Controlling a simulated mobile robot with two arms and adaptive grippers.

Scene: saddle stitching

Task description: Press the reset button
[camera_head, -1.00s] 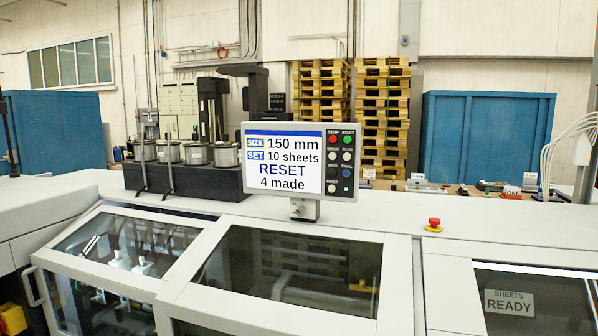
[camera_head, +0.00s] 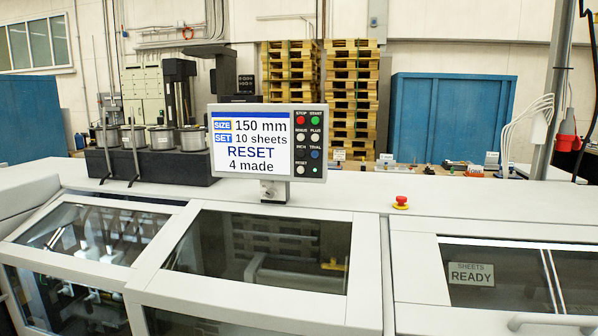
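The control panel (camera_head: 268,142) stands on a short post on top of the machine, near the middle of the head view. Its screen (camera_head: 252,145) reads SIZE 150 mm, SET 10 sheets, RESET, 4 made. Two columns of small round buttons run down its right side, under labels such as STOP, START, MINUS, PLUS, INCH, TRIAL and RESET. The white reset button (camera_head: 300,170) is at the bottom of the left column and is small in the view. Neither of my grippers is in view, and nothing covers the panel.
A red stop knob (camera_head: 401,201) on a yellow base sits on the machine top, right of the panel. A black block with metal cylinders (camera_head: 160,165) stands to the left. Slanted window covers (camera_head: 260,251) face me. Wooden pallets (camera_head: 352,95) and blue cabinets (camera_head: 450,115) stand behind.

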